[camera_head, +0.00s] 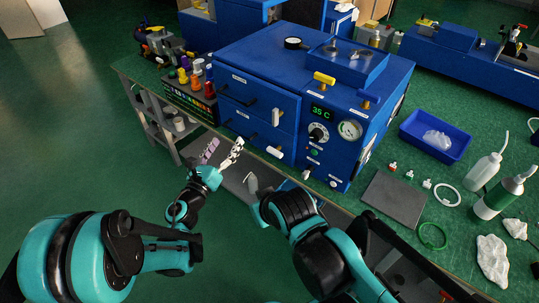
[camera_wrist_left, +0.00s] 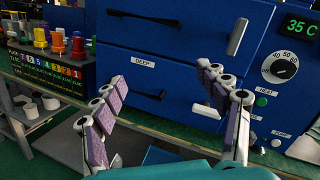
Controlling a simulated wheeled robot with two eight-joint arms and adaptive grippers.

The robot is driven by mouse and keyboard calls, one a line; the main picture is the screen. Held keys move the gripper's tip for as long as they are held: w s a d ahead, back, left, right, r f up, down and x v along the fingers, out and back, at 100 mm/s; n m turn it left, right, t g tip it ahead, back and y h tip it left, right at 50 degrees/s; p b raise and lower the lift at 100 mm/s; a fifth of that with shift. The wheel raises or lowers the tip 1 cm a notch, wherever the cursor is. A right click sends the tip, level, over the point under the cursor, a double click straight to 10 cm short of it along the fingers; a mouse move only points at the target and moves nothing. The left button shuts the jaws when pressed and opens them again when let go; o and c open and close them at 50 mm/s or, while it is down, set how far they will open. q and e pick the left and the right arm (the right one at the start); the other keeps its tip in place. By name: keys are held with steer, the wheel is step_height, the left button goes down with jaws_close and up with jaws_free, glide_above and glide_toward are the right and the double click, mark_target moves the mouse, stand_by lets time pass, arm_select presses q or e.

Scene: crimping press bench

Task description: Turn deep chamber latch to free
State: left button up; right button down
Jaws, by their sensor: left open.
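The deep chamber is the lower front door marked DEEP (camera_wrist_left: 145,63) on the blue press (camera_head: 262,82). Its pale latch (camera_head: 274,152) lies tilted near horizontal at the door's lower right. The latch also shows in the left wrist view (camera_wrist_left: 207,111), partly beside my right-hand finger. My left gripper (camera_head: 225,149) is open and empty in front of the press, with its fingers spread, left of and apart from the latch. It also shows in the left wrist view (camera_wrist_left: 162,80). My right gripper (camera_head: 252,184) is low before the bench; its jaw state is unclear.
The upper door has an upright pale latch (camera_head: 275,117). Black handles (camera_wrist_left: 148,96) stick out from the doors. A dark plate (camera_head: 393,196), blue bin (camera_head: 410,138) and bottles lie to the right.

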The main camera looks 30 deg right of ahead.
mark_target(273, 153)
arm_select(q)
steer(key=s+d+f+m+g+h, duration=0.2)
steer(key=s+d+f+m+g, duration=0.4)
steer(key=f+m, duration=0.25)
steer(key=shift+t, duration=0.4)
steer(key=x, duration=0.7)
steer(key=shift+s+d+f+b, duration=0.2)
steer(key=shift+s+f+b, duration=0.05)
steer(key=shift+s+b, duration=0.05)
steer(key=shift+w+d+r, duration=0.1)
steer(key=shift+w+d, duration=0.15)
steer(key=shift+d, duration=0.3)
steer(key=shift+n, duration=0.25)
steer(key=c, duration=1.2)
